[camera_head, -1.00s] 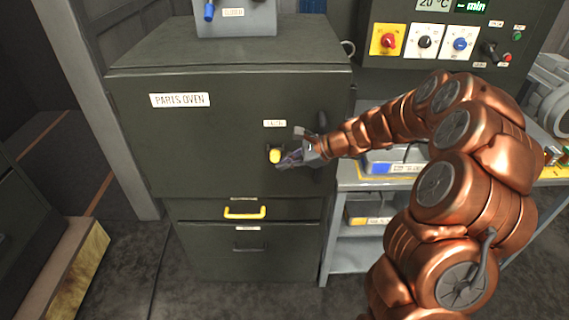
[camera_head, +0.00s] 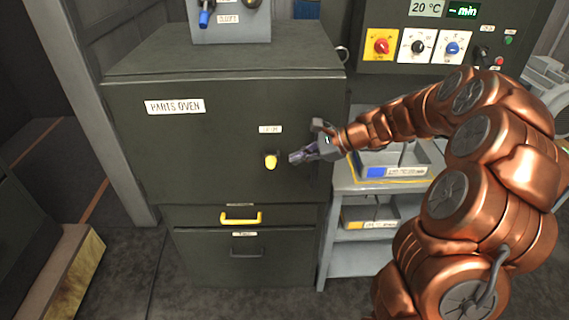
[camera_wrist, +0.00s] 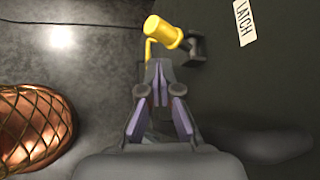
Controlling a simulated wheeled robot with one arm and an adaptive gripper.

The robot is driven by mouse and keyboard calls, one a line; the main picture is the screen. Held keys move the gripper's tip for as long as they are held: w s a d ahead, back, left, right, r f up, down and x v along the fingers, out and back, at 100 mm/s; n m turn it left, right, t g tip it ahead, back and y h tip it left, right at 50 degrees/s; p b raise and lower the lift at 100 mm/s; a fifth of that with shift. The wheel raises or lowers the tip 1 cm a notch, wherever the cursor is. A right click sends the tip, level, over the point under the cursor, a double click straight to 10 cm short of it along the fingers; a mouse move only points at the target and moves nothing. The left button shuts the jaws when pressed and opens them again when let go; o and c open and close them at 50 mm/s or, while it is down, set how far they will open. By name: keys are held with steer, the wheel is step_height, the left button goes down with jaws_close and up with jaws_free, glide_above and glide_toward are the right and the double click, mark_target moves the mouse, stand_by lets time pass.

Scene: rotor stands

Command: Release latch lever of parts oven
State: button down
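The parts oven (camera_head: 210,150) is a dark green cabinet with a closed-looking front door. Its latch lever (camera_head: 271,161) has a yellow grip and sits right of centre on the door, under a small white label. In the wrist view the yellow lever (camera_wrist: 164,32) sticks out from a dark mount, just beyond my fingertips, beside the LATCH label (camera_wrist: 244,22). My gripper (camera_head: 293,158) is just right of the lever, apart from it in the head view. In the wrist view my gripper (camera_wrist: 158,64) has its fingertips together with nothing between them.
A drawer with a yellow handle (camera_head: 240,219) is below the door. A grey shelf unit (camera_head: 345,180) with bins stands right of the oven, under my arm. A control panel (camera_head: 440,45) is above it.

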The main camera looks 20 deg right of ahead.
steer(key=shift+s+f+v, duration=0.1)
steer(key=shift+f+v, duration=0.1)
steer(key=shift+v, duration=1.15)
steer(key=shift+s+f+v, duration=0.1)
steer(key=shift+f+v, duration=0.05)
steer(key=shift+v, duration=1.2)
steer(key=s+a+n+g+h, duration=0.2)
steer(key=s+a+n+g, duration=0.1)
steer(key=s+a+n, duration=0.4)
steer(key=s+a+n+g+h, duration=0.1)
steer(key=s+a+n+g, duration=0.3)
steer(key=s, duration=0.6)
steer(key=s+d+f+n+h, duration=0.1)
steer(key=s+d+n+h, duration=0.1)
steer(key=s, duration=0.7)
steer(key=s+d+f+n+h, duration=0.1)
steer(key=s+n+h, duration=0.3)
steer(key=s, duration=0.6)
steer(key=shift+d+n+h, duration=0.3)
steer(key=shift+d+n, duration=0.3)
steer(key=shift+n, duration=0.2)
steer(key=shift+f, duration=0.15)
